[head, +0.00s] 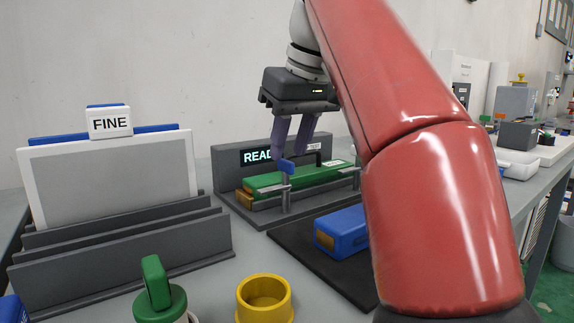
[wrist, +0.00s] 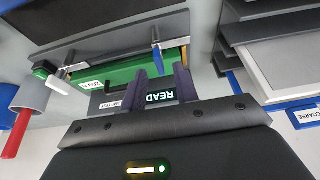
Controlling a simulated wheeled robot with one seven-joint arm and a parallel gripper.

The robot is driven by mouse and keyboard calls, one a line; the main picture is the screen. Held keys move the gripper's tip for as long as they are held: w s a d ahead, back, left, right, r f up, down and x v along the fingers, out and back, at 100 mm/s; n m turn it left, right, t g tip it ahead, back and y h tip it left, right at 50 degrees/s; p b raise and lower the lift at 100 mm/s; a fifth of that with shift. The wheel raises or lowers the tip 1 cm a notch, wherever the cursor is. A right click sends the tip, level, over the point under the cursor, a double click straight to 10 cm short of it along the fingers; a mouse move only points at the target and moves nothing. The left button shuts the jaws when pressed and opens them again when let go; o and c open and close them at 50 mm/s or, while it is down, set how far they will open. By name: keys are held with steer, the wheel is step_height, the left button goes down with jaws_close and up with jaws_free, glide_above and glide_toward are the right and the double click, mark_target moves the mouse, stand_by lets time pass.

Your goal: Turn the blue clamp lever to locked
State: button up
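The blue clamp lever (head: 287,166) stands upright on a thin metal post at the near left of the clamp fixture (head: 232,208). It also shows in the wrist view (wrist: 157,36), just beyond my fingertips and roughly in line with the gap between them. A green block (head: 290,181) lies in the fixture beside the lever. My gripper (head: 289,152) points down over the fixture, its two purple fingers apart. I cannot tell whether a finger touches the lever.
A display reading "READ" (head: 257,156) stands behind the green block. A blue block (head: 342,230) lies on a dark mat in front. A grey rack (head: 120,245) with a "FINE" panel is at left. A yellow cup (head: 264,298) and a green-topped object (head: 155,282) stand nearer.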

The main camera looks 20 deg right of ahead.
steer(key=shift+b+x, duration=0.3)
steer(key=shift+x, duration=0.85)
jaws_close()
